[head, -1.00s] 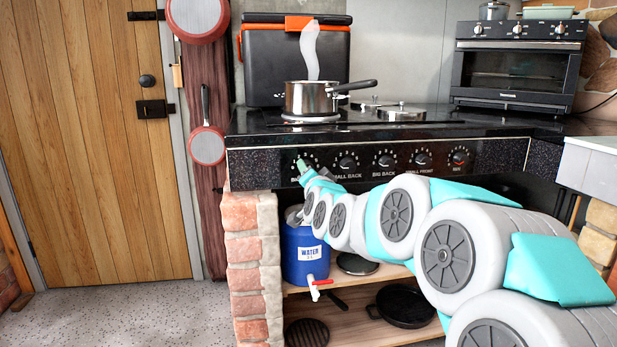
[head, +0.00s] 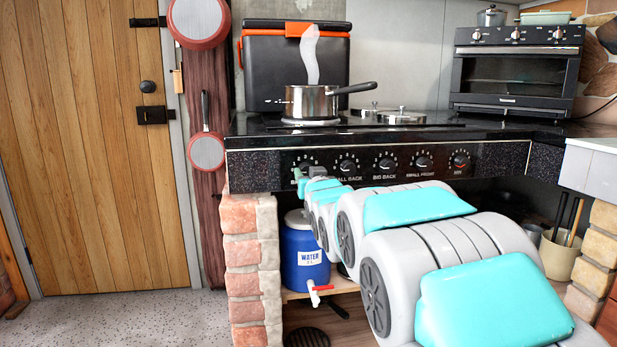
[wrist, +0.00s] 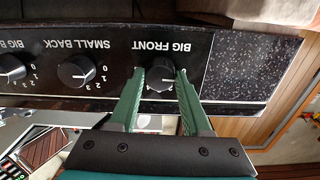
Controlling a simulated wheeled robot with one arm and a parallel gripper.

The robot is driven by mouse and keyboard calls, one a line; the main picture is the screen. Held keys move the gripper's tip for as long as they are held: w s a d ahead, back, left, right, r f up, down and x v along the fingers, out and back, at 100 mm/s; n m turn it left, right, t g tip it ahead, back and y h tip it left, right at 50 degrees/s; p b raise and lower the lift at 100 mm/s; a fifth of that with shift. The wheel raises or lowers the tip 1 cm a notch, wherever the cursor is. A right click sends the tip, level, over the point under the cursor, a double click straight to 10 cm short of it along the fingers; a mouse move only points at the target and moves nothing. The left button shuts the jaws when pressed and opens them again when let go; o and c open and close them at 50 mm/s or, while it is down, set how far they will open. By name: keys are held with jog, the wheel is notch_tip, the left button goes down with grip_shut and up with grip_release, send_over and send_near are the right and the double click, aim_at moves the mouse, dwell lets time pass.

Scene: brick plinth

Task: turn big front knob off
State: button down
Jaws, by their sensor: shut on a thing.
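The big front knob (wrist: 160,82) is a dark round knob under the label BIG FRONT in the wrist view, which shows the panel upside down. My gripper (wrist: 160,75) has one green finger on each side of this knob and is shut on it. Parts of the knob's scale are hidden by the fingers, so I cannot read its setting. In the head view my gripper (head: 306,174) is at the left end of the black stove panel (head: 440,160), and the knob is partly covered there.
The small back knob (wrist: 75,72) is beside it. A steel pot (head: 310,102) with whitish steam sits on the stove top above. A blue water container (head: 303,255) stands on the shelf below, beside a brick pillar (head: 250,265). The floor at left is clear.

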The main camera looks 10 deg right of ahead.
jog(key=shift+f+n, duration=0.1)
jog(key=shift+n, duration=0.3)
jog(key=shift+c, duration=1.8)
grip_release()
jog(key=shift+s, duration=0.15)
jog(key=s, duration=0.7)
jog(key=shift+s, duration=0.25)
